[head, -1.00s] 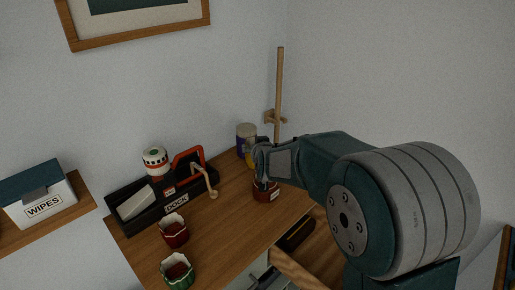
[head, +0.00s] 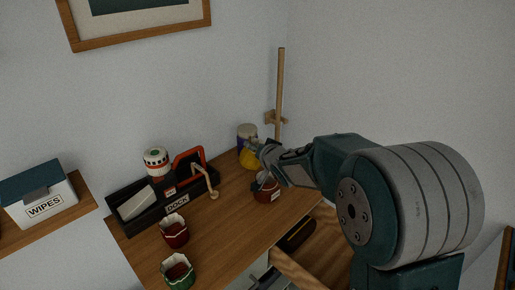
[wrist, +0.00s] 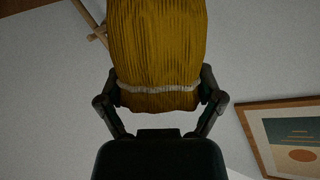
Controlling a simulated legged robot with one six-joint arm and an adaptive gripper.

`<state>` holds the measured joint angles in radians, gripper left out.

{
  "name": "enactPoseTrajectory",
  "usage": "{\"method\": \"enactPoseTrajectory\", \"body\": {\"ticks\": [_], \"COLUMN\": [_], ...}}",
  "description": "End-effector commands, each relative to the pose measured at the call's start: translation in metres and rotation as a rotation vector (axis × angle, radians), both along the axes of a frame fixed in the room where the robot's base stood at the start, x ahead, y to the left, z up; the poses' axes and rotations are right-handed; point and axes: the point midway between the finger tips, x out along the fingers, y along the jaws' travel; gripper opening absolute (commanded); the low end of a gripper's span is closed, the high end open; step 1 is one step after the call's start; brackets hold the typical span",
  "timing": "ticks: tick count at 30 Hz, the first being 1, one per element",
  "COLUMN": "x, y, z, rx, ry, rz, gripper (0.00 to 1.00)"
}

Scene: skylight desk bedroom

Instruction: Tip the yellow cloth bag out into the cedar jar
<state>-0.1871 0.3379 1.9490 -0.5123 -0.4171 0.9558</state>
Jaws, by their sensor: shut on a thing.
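My gripper (head: 262,154) is shut on the yellow cloth bag (head: 249,158). In the wrist view the bag (wrist: 158,50) sits between the two fingers, gripped near a pale band around it. In the head view the bag is tilted, to the left of my fingers, and partly hidden by them. A reddish-brown jar with a small pale label (head: 266,191) stands on the desk just below my gripper. The label is too small to read, so I cannot confirm that it is the cedar jar. Whether anything is leaving the bag cannot be seen.
A red jar (head: 173,233) and a green jar (head: 178,273) stand on the desk (head: 222,225) at the front left. A black dock tray (head: 130,213) lies behind them. A purple and white tin (head: 246,134) stands behind the bag, near an upright wooden rod (head: 280,90).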

Motion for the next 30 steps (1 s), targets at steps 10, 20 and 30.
{"method": "enactPoseTrajectory", "body": {"ticks": [10, 20, 30], "x": [0.000, 0.002, 0.004], "y": [-0.004, -0.012, -0.024], "z": [-0.004, -0.010, -0.026], "rx": [0.298, 0.707, 1.214], "ry": [0.064, 0.147, 0.250], "rz": [0.000, -0.002, -0.003], "gripper": [0.59, 0.59, 0.59]}}
